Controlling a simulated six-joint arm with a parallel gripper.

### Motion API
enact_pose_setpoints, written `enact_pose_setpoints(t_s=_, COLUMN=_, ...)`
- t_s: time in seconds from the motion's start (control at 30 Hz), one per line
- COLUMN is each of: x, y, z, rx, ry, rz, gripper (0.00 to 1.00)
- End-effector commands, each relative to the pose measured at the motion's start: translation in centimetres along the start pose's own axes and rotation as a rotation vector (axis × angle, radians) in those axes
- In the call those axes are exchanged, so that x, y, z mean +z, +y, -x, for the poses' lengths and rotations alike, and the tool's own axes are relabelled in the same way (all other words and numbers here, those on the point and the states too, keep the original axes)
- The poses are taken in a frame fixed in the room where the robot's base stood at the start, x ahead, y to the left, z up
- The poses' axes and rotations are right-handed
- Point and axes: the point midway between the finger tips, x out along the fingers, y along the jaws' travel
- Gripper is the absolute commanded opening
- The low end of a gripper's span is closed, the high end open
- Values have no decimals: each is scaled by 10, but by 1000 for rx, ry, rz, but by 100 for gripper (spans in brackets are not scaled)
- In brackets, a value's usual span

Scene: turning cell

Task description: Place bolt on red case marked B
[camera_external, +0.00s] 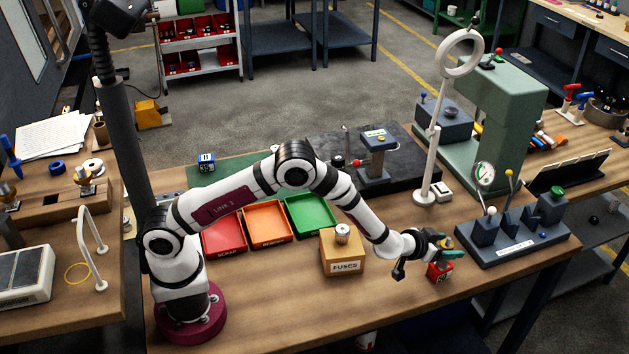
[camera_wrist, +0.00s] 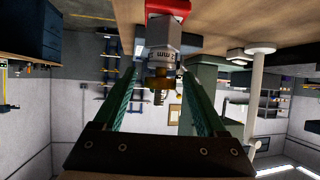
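The red case (camera_external: 440,271) stands near the front right of the table, with a pale marking on its front that is too small to read. My gripper (camera_external: 441,245) is just above it, reaching right with green fingers. A small brass-coloured piece (camera_external: 447,243), apparently the bolt, shows at the fingertips above the case. In the wrist view, my gripper's fingers (camera_wrist: 160,75) are spread, with visible gaps beside the brass piece (camera_wrist: 160,82) and a grey block with dark lettering (camera_wrist: 163,38). A red thing (camera_wrist: 169,8), likely the red case, lies beyond at the top.
A yellow box labelled FUSES (camera_external: 343,254) with a silver knob-like part on top stands left of my gripper. Red (camera_external: 224,239), orange (camera_external: 268,228) and green (camera_external: 311,216) trays lie behind. A dark fixture (camera_external: 513,238) stands close on the right. A white ring-topped post (camera_external: 432,165) rises behind.

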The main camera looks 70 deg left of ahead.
Motion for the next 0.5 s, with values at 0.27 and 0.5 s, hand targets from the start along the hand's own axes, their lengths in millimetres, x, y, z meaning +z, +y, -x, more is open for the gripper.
enact_pose_setpoints(t_s=0.27, x=-3, y=0, z=2, rx=0, ry=0, rz=1, gripper=73)
enact_pose_setpoints(t_s=0.5, x=-3, y=1, z=54, rx=1, ry=0, rz=0, gripper=73)
